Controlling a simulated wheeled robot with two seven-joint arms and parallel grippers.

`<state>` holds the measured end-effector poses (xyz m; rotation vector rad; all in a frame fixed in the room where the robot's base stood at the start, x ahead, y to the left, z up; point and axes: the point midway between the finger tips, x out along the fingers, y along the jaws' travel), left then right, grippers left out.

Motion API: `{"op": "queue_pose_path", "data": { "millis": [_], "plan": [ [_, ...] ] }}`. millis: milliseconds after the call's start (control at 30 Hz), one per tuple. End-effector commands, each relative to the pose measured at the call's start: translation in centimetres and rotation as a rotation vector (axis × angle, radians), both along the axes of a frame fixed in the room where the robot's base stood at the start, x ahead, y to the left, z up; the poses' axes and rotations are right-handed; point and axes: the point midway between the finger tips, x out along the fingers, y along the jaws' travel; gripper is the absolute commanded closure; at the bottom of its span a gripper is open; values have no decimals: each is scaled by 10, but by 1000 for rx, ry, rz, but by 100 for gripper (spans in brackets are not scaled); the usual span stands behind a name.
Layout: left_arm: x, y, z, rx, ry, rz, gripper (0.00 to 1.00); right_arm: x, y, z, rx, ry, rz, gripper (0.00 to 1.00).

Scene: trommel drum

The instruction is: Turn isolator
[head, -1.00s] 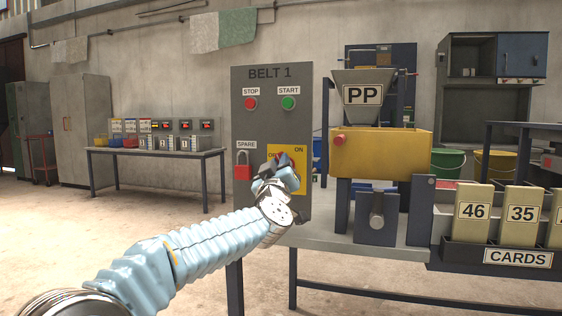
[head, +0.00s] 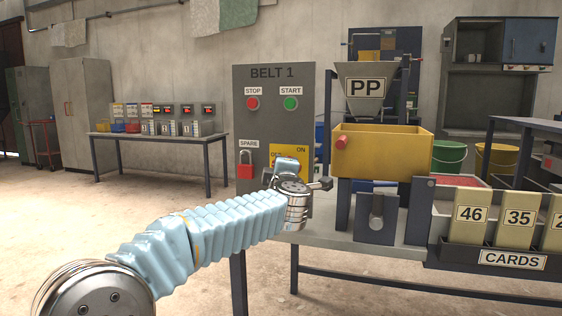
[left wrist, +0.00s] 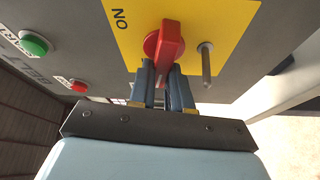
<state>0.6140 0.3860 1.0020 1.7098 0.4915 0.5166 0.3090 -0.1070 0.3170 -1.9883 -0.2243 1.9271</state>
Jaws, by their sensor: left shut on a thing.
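The red isolator handle (left wrist: 168,42) sits on a yellow plate (left wrist: 225,22) with a black ON label, on the grey BELT 1 panel. My left gripper (left wrist: 166,80) is shut on the handle, its dark fingers on either side of the handle's near end. In the head view my left gripper and wrist (head: 288,170) hide the handle and most of the yellow plate (head: 300,151). A short metal peg (left wrist: 206,65) stands out from the plate beside the handle. My right gripper is not in view.
A red padlock (head: 245,170) hangs under the SPARE label. The STOP button (head: 253,103) and START button (head: 290,103) are above. A yellow bin (head: 385,152) under the PP hopper stands close right of the panel, with a card rack (head: 511,260) beyond.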

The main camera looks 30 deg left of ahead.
Motion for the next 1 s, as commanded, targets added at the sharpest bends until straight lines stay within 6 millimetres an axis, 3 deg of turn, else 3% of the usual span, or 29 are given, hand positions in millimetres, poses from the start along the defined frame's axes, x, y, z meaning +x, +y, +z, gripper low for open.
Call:
{"op": "queue_pose_path", "data": {
  "millis": [400, 967, 1000],
  "plan": [
    [0, 0, -2, -181, -42, 0, 100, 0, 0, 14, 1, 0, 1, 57],
    [0, 1, -3, -207, -48, 1, 100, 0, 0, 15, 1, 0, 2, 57],
    [0, 1, -3, -206, -48, 1, 76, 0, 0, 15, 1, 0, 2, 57]
  ]
}}
